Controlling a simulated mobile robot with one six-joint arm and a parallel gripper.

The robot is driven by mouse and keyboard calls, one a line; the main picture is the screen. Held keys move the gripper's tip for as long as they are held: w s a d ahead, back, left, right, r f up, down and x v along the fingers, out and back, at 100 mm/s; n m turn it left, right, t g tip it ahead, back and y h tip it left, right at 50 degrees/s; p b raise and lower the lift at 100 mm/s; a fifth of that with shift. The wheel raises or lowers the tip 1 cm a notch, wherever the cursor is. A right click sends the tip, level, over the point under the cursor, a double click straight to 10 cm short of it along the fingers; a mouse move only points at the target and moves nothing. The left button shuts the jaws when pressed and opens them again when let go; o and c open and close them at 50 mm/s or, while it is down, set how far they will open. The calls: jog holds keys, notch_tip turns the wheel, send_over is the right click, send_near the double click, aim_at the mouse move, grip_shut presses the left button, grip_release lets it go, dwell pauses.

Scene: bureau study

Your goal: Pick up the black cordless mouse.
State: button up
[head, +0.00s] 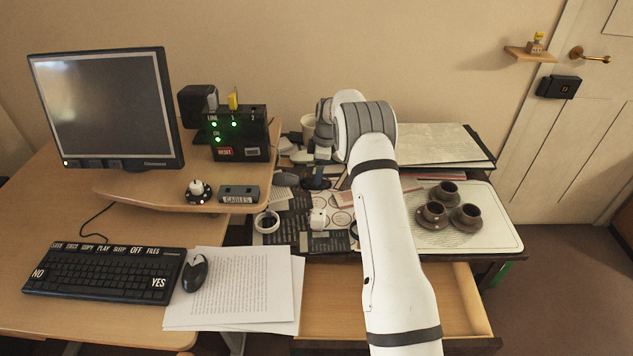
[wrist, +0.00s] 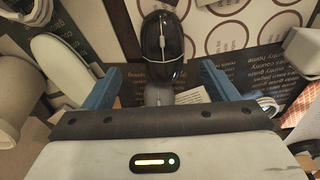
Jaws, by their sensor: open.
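The mouse is ahead, roughly centred on the gap, and nothing is gripped. Another dark mouse (head: 195,273), with a cord, lies beside the keyboard (head: 105,274).
A white rounded object (wrist: 60,68) lies close to the left finger, and a white block (wrist: 304,50) is farther right. Three brown cups stand on a pale board (head: 495,232) at right. An open drawer (head: 325,318) is below. A roll of tape (head: 266,222) lies nearby.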

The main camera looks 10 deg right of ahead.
jog(key=f, duration=0.4)
jog(key=shift+s+a, duration=0.2)
jog(key=shift+a, duration=0.05)
jog(key=shift+c, duration=0.4)
jog(key=c, duration=1)
